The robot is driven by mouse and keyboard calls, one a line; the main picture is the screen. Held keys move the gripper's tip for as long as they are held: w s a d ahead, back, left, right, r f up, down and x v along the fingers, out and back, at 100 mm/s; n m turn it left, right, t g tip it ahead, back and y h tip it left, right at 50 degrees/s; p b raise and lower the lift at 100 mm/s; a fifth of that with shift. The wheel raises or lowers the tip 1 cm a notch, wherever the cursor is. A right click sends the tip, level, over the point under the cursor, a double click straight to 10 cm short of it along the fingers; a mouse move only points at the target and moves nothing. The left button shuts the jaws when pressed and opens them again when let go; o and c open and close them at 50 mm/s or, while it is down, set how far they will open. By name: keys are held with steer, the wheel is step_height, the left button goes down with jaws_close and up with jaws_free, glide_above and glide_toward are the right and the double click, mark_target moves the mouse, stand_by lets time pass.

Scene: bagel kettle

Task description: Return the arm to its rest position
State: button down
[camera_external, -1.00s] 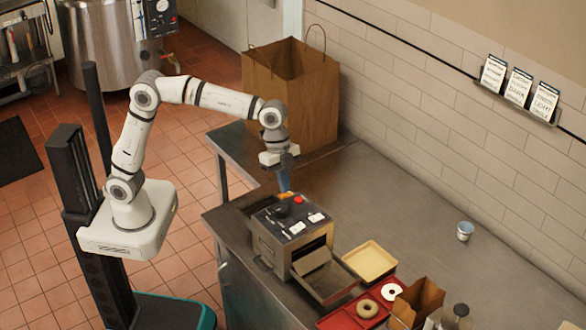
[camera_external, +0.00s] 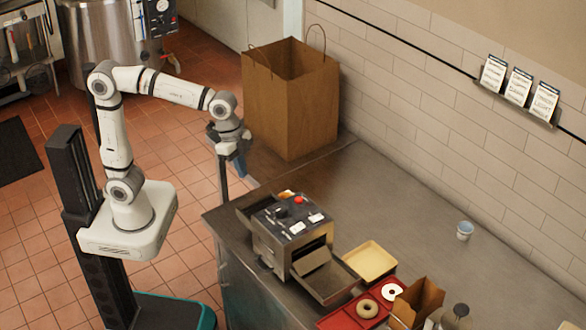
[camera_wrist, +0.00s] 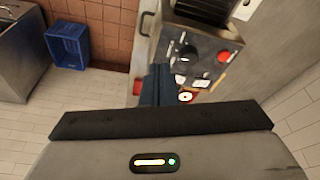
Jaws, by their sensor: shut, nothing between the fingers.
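My arm (camera_external: 160,85) is bent at the elbow, and its wrist hangs to the left of the counter in the external view. My gripper (camera_external: 241,172) is shut and empty, pointing down near the counter's back left corner, left of the large paper bag. In the wrist view my gripper's dark fingers (camera_wrist: 160,85) are together with nothing held. The toaster machine (camera_external: 290,235), with a red button on top, stands on the counter below and to the right of my gripper, apart from it. It also shows in the wrist view (camera_wrist: 205,50).
A large paper bag (camera_external: 290,110) stands near the wall. A yellow tray (camera_external: 370,261), a red tray (camera_external: 338,321) with bagels, a small paper bag (camera_external: 417,302) and a small cup (camera_external: 465,230) are on the counter (camera_external: 420,220). A blue crate (camera_wrist: 67,45) sits on the floor.

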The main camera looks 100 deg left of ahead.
steer(key=s+a+f+n, duration=0.1)
steer(key=s+f, duration=0.2)
steer(key=s, duration=0.3)
steer(key=s+a+f+n+y, duration=0.1)
steer(key=s+f+n, duration=0.1)
steer(key=s, duration=0.4)
steer(key=s+a+f+n, duration=0.2)
steer(key=s+f, duration=0.1)
steer(key=s, duration=0.3)
steer(key=shift+s+f+t+b, duration=0.3)
steer(key=shift+f+t, duration=0.05)
steer(key=shift+t, duration=0.05)
steer(key=shift+a, duration=0.1)
step_height(320, 180, down, 30)
steer(key=g+b, duration=0.1)
steer(key=b, duration=2.5)
steer(key=shift+w+r+g, duration=0.15)
steer(key=shift+w+g, duration=0.15)
steer(key=shift+w, duration=0.15)
